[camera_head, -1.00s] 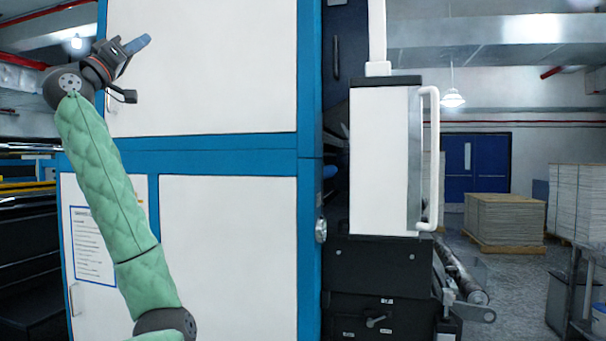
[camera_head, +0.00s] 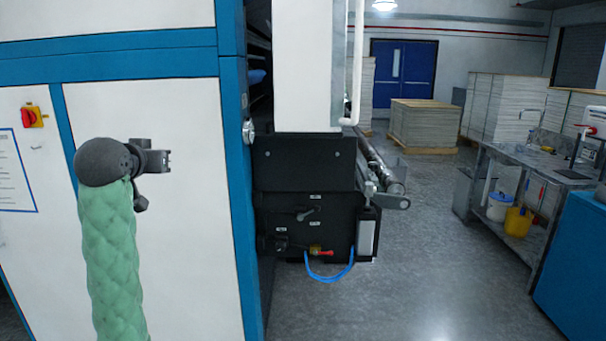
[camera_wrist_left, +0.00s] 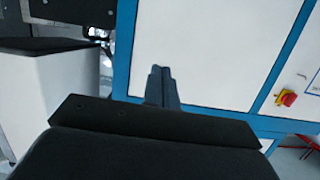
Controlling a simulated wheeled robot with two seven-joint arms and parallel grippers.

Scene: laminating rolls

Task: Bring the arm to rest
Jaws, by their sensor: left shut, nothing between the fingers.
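My left arm, in a green quilted sleeve, rises from the lower left of the head view. Its left gripper (camera_head: 166,161) is at the end of the dark wrist and points to the right, in front of the white panel of the machine (camera_head: 160,200). In the left wrist view the gripper's fingers (camera_wrist_left: 162,88) stand together, shut with nothing between them. A white panel framed in blue lies beyond them. My right gripper is not in view.
A red and yellow switch (camera_head: 33,116) is on the machine's left side. Black machine parts with a blue hose (camera_head: 330,277) stand in the middle. The grey floor (camera_head: 420,260) is open to the right, up to a metal bench (camera_head: 530,170) and stacked pallets (camera_head: 424,122).

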